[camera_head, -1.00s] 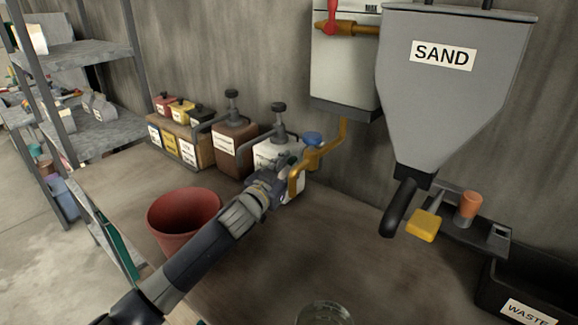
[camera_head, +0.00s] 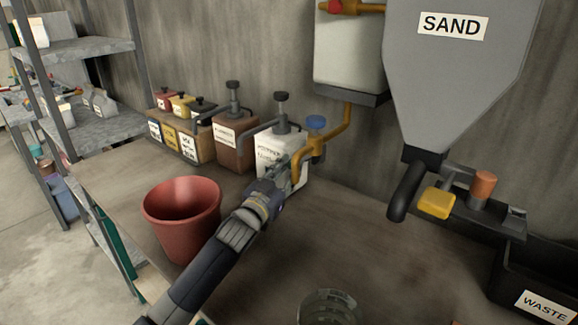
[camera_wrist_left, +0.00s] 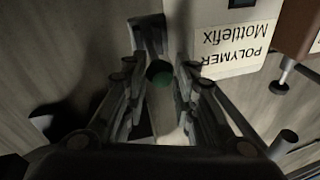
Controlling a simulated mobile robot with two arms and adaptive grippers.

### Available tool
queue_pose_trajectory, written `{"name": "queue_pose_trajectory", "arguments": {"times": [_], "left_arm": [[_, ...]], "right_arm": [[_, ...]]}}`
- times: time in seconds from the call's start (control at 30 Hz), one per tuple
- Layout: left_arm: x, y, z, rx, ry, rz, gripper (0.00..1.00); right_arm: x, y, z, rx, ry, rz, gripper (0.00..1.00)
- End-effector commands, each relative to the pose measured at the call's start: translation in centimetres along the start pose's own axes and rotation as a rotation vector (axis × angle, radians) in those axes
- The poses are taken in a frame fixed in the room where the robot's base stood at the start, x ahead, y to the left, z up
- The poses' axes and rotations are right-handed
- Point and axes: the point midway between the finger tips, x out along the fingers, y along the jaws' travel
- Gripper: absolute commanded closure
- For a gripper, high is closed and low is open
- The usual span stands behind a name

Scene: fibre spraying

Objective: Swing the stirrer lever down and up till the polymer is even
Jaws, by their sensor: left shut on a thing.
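The white polymer container (camera_head: 268,151) stands on the bench against the wall. Its label, POLYMER Mottlefix, shows upside down in the left wrist view (camera_wrist_left: 232,48). My left gripper (camera_head: 287,174) is at the container's front right side and partly covers it. In the left wrist view its fingers (camera_wrist_left: 160,72) are closed around a small dark green round end (camera_wrist_left: 159,76), which looks like the stirrer lever's grip. The rest of the lever is hidden by the fingers, and the polymer inside the container cannot be seen. My right gripper is not in view.
An ochre pipe with a blue knob (camera_head: 316,122) comes down close beside my gripper. A red bucket (camera_head: 181,230) stands left of my arm, a glass vessel (camera_head: 328,306) in front. The sand hopper (camera_head: 450,85) and waste bin (camera_head: 505,290) are right. Bench between is clear.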

Motion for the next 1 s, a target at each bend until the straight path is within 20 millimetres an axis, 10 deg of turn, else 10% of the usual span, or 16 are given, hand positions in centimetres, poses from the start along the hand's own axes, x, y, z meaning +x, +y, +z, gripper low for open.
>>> {"name": "queue_pose_trajectory", "arguments": {"times": [0.87,0.9,1.0], "left_arm": [[-0.2,0.7,3.2,-0.003,-0.028,0.003,1.0],[-0.2,0.7,3.2,-0.003,-0.028,0.003,0.68],[-0.2,0.7,3.0,-0.003,-0.024,0.002,0.54]], "right_arm": [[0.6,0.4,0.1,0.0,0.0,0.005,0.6],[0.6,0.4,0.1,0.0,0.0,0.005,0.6],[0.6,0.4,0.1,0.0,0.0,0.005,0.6]]}}
